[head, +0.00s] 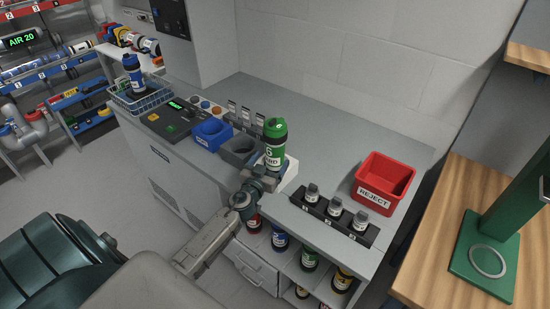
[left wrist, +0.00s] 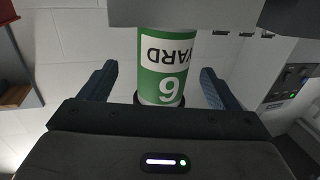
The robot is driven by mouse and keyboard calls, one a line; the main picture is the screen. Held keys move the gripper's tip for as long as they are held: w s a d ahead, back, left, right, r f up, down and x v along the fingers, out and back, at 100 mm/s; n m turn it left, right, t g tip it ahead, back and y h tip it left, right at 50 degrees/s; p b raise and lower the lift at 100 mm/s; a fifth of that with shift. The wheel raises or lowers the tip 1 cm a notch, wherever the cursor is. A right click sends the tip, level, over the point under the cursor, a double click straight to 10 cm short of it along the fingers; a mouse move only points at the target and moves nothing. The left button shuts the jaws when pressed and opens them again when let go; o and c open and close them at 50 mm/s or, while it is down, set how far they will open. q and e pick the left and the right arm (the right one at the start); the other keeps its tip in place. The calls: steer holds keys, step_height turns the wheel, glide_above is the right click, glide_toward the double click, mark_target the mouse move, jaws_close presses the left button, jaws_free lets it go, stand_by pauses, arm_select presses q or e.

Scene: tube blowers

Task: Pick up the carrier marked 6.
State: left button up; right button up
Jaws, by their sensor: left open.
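The carrier marked 6 (head: 275,145) is a green cylinder with a white label and a dark green top. It stands upright on a pale block at the counter's front edge. In the left wrist view the carrier (left wrist: 162,75) appears upside down, with its 6 near the palm. My left gripper (head: 263,172) is low at the carrier's front. In the left wrist view its blue fingers (left wrist: 157,84) are open, one on each side of the carrier, with a visible gap on both sides. My right gripper is not in view.
A grey bin (head: 238,151) and a blue bin (head: 211,134) stand left of the carrier. A black rack (head: 333,217) with several small grey-topped bottles and a red REJECT bin (head: 383,182) are to its right. More carriers sit on shelves below the counter. The counter's back middle is clear.

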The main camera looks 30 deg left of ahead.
arm_select(q)
steer(key=shift+w+a+p, duration=0.1)
steer(key=shift+w+a, duration=0.2)
steer(key=shift+w, duration=0.95)
steer(key=shift+w+a+p, duration=0.1)
steer(key=shift+w+a, duration=0.2)
steer(key=shift+w, duration=0.9)
steer(key=shift+w+a+p, duration=0.1)
steer(key=shift+w+a, duration=0.2)
steer(key=shift+w, duration=0.95)
steer(key=shift+s, duration=0.15)
steer(key=shift+c, duration=0.7)
steer(key=c, duration=1.1)
